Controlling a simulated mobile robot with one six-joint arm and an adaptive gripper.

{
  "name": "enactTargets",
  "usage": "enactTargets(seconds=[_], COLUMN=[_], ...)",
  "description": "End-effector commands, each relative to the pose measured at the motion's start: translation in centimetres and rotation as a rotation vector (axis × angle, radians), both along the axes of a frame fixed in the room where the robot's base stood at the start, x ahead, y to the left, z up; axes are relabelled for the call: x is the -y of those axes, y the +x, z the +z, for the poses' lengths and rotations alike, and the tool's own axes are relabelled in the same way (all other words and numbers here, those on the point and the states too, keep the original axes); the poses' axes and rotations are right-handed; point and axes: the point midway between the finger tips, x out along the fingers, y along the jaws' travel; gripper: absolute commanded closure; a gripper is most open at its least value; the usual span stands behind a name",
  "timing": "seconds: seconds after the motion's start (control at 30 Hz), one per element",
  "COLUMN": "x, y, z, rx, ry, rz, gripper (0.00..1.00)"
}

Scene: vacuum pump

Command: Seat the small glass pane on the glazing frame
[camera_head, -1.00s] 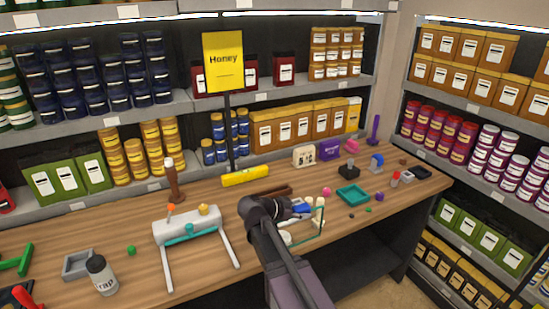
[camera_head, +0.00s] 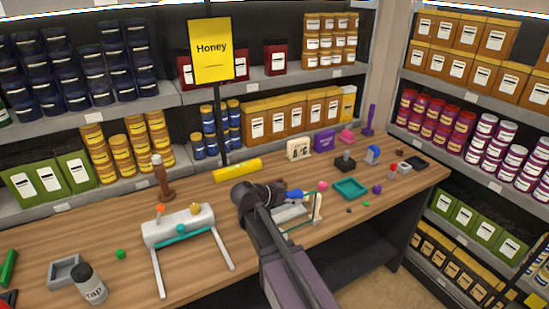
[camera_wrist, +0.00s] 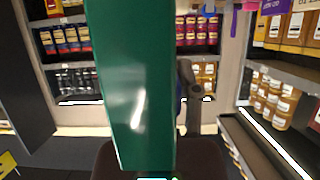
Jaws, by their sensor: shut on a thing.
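My gripper (camera_head: 279,190) is above the right half of the bench, shut on the small glass pane. The clear pane (camera_head: 299,225) shows in the head view mainly as thin green edges below and right of my gripper. In the wrist view the pane (camera_wrist: 130,85) is a tall dark green slab rising from my gripper (camera_wrist: 150,172) at the bottom. What seems to be the glazing frame, with a cream upright (camera_head: 317,208), stands just right of my gripper. My arm hides part of it. I cannot tell whether pane and frame touch.
A teal tray (camera_head: 350,188) and a black-knobbed piece (camera_head: 345,162) lie to the right. A white stand with metal legs (camera_head: 178,226) is to the left. A yellow cylinder (camera_head: 237,170) and the Honey sign (camera_head: 211,50) are behind. Small loose pieces lie near the right front edge.

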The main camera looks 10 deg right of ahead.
Motion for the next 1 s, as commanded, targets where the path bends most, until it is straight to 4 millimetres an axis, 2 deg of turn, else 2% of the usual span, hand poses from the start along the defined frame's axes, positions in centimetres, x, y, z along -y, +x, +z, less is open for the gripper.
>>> enactTargets(seconds=[0.17, 0.27, 0.47, 0.8, 1.0], x=[-0.3, -0.6, -1.2, -2.5, -2.8], y=[0.8, 1.9, 5.6, 13.1, 15.4], z=[0.3, 0.8, 2.2, 4.8, 5.5], rx=[0.001, 0.001, 0.000, 0.000, -0.001], ry=[-0.001, -0.001, -0.002, -0.002, -0.002], rz=[0.003, 0.003, 0.004, 0.004, 0.004], gripper=[1.00, 1.00, 1.00, 1.00, 1.00])
